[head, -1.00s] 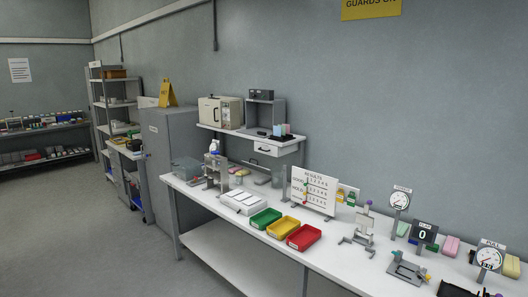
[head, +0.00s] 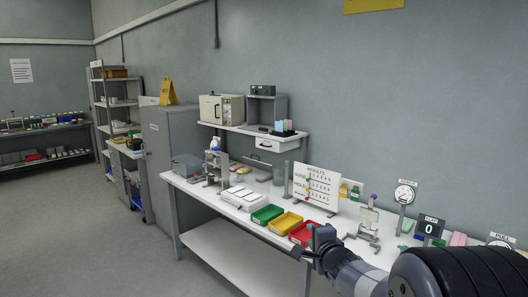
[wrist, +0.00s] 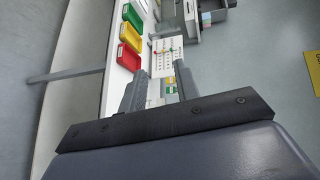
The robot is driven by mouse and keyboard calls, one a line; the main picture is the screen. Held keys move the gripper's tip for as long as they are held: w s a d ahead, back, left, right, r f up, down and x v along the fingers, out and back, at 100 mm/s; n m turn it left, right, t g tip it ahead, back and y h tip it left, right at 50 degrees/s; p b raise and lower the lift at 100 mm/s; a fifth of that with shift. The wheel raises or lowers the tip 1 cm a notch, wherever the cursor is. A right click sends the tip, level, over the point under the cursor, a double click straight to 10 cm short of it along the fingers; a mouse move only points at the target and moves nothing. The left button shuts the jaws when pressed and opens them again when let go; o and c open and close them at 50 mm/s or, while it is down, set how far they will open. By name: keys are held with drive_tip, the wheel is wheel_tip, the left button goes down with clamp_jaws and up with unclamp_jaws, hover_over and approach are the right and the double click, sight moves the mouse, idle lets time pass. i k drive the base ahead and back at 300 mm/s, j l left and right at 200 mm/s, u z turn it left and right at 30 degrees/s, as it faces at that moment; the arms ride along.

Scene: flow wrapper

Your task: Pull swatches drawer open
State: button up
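A small white drawer (head: 268,145) with a dark handle hangs under the raised wall shelf; it looks closed, and no label on it is legible. My gripper (head: 310,243) is in front of the bench, near the red tray, well to the right of and nearer than the drawer. In the wrist view my gripper (wrist: 161,88) shows two dark fingers spread apart with nothing held between them. The raised shelf shows at the top of that view, but the drawer cannot be made out clearly there.
The bench (head: 214,197) carries green (head: 267,214), yellow (head: 285,222) and red (head: 304,232) trays, a results board (head: 317,186) and dial gauges (head: 405,194). An oven-like box (head: 221,108) stands on the raised shelf (head: 236,128). A grey cabinet (head: 170,150) stands left. The floor before the bench is clear.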

sight(265, 144)
drive_tip(key=i+j+z, duration=0.1)
drive_tip(key=i, duration=0.5)
drive_tip(key=i+j, duration=0.4)
drive_tip(key=i, duration=0.15)
drive_tip(key=i+j+z, duration=0.15)
drive_tip(key=i, duration=0.45)
drive_tip(key=i+j, duration=0.4)
drive_tip(key=i, duration=0.2)
drive_tip(key=i+j+z, duration=0.15)
drive_tip(key=i+j, duration=0.2)
drive_tip(key=i, duration=0.2)
